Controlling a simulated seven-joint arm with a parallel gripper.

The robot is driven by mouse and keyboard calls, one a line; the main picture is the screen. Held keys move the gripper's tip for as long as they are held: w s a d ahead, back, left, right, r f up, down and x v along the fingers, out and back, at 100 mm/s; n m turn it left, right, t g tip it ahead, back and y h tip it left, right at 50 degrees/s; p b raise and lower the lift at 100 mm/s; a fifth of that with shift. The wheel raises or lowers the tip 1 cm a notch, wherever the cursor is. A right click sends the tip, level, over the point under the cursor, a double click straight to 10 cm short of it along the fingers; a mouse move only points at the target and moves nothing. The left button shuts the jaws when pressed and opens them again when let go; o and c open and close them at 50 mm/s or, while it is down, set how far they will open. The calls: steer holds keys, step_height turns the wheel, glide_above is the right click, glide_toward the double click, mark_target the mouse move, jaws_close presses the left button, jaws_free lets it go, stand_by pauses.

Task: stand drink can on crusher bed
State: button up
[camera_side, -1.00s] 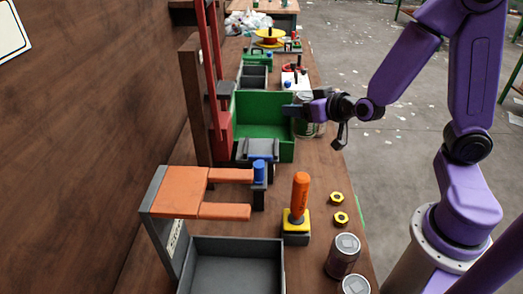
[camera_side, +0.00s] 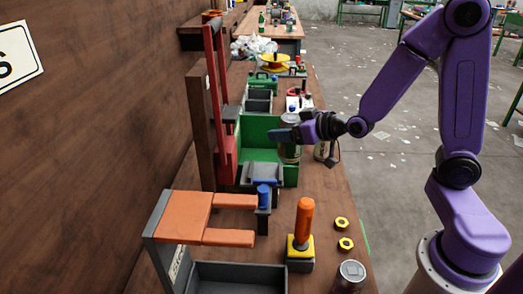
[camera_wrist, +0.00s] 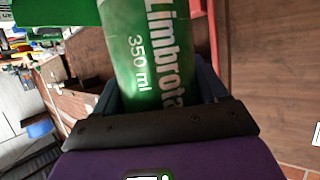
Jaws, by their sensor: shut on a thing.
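My gripper (camera_side: 286,134) is shut on a green drink can (camera_wrist: 150,55) with white lettering. The can fills the middle of the wrist view, between the fingers. The crusher seems to be the tall red frame (camera_side: 222,105) on a wooden post, left of my gripper. Its bed cannot be made out clearly; a grey block (camera_side: 262,174) stands near its foot.
The green bin (camera_side: 258,130) stands behind the held can. Another can (camera_side: 325,150) stands to its right. In front are an orange-armed fixture (camera_side: 185,212), an orange-handled tool (camera_side: 303,225), yellow nuts (camera_side: 342,223) and a can (camera_side: 350,274).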

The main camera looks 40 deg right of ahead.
steer(key=shift+w+a+f, duration=0.1)
steer(key=shift+w+f, duration=1.4)
steer(key=shift+f, duration=0.3)
steer(key=shift+w+a+f, duration=0.1)
steer(key=shift+w+f, duration=1.4)
steer(key=shift+f, duration=0.35)
steer(key=shift+w+a+f, duration=0.1)
steer(key=shift+w+f, duration=1.4)
steer(key=shift+f, duration=0.3)
steer(key=shift+f, duration=0.1)
steer(key=o, duration=1)
steer(key=shift+r, duration=0.2)
steer(key=shift+v, duration=6)
